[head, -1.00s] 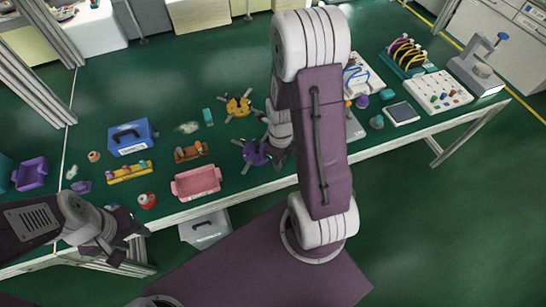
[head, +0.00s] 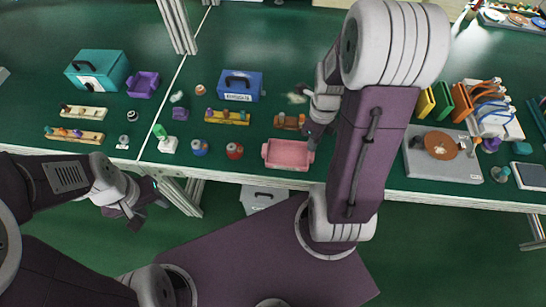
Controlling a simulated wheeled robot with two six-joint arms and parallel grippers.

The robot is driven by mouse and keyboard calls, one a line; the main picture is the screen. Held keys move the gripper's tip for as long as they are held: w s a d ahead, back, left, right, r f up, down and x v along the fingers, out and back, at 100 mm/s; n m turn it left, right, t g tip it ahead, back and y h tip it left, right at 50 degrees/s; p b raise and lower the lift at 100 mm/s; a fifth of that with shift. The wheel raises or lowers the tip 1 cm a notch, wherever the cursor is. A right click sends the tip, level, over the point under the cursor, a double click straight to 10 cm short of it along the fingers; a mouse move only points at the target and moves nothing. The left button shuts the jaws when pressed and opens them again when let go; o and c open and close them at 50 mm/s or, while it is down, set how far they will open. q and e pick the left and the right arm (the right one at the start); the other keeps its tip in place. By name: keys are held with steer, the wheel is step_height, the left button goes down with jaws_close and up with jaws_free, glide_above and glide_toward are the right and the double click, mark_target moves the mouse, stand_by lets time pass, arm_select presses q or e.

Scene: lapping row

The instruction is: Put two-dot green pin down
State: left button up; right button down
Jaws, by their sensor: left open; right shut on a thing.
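My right gripper (head: 315,130) hangs over the table beside the wooden pin rack (head: 288,121) and just above the pink tray (head: 288,153). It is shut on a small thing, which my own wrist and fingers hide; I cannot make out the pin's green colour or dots. The wooden rack holds several small pegs. A yellow rack (head: 227,117) with several coloured pegs stands to its left. My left gripper (head: 142,215) is open and empty in front of the table's edge, low on the left.
A blue case (head: 240,87), purple bin (head: 143,85) and teal box (head: 98,69) stand further back. A red round item (head: 234,151) and a blue one (head: 199,147) sit near the front edge. A grey plate (head: 415,160) lies right of my arm.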

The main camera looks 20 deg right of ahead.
steer(key=shift+s+d+f, duration=0.1)
steer(key=shift+s+d, duration=0.05)
steer(key=shift+d, duration=0.1)
steer(key=shift+a+f, duration=0.15)
steer(key=shift+a, duration=0.05)
glide_toward(278, 156)
steer(key=shift+s+d+f, duration=0.15)
steer(key=shift+d+f, duration=0.05)
steer(key=shift+d, duration=0.1)
steer(key=shift+w+a+f, duration=0.3)
steer(key=shift+a, duration=0.05)
step_height(278, 156, down, 3)
steer(key=shift+s+f+b, duration=0.1)
steer(key=shift+f+b, duration=0.1)
steer(key=shift+b, duration=0.2)
steer(key=shift+f, duration=0.3)
